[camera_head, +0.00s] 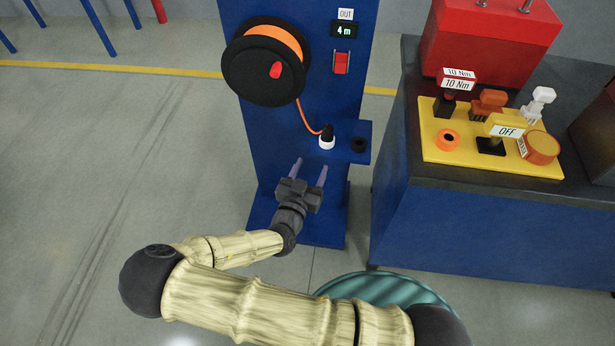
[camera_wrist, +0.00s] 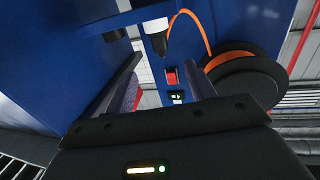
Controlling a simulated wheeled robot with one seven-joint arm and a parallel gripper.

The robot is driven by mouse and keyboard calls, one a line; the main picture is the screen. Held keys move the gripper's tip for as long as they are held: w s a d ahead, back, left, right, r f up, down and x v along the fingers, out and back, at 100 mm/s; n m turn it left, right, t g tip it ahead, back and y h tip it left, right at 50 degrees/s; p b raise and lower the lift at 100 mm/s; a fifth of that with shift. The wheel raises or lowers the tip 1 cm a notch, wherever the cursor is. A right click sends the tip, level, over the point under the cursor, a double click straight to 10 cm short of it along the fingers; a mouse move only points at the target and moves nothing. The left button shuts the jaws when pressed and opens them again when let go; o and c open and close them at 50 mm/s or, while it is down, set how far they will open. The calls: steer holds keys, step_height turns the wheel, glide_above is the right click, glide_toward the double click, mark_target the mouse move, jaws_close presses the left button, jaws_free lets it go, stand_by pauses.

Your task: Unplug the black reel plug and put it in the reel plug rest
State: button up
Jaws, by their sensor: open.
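The black reel plug (camera_head: 327,131) stands upright in a white socket (camera_head: 326,143) on the blue shelf of the reel stand, with the orange cable (camera_head: 306,118) running up to the reel. In the wrist view the plug (camera_wrist: 159,43) shows beyond my fingers, with the white socket part (camera_wrist: 155,25) next to it. A round black holder, seemingly the reel plug rest (camera_head: 359,145), is on the shelf to the right of the plug. My gripper (camera_head: 310,172) is open and empty, in front of and below the shelf, apart from the plug.
The black reel with orange cable (camera_head: 264,62) and a red switch (camera_head: 341,63) are on the blue panel above the plug. A display reads 4 m. To the right, a dark-topped blue bench (camera_head: 480,225) holds a yellow plate (camera_head: 470,160) with several plugs and an OFF sign. Floor at left is clear.

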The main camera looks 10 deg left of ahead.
mark_target(326, 133)
steer(key=x, duration=1.4)
steer(key=shift+w+d, duration=0.15)
steer(key=shift+w, duration=0.2)
jaws_close()
steer(key=shift+r, duration=0.6)
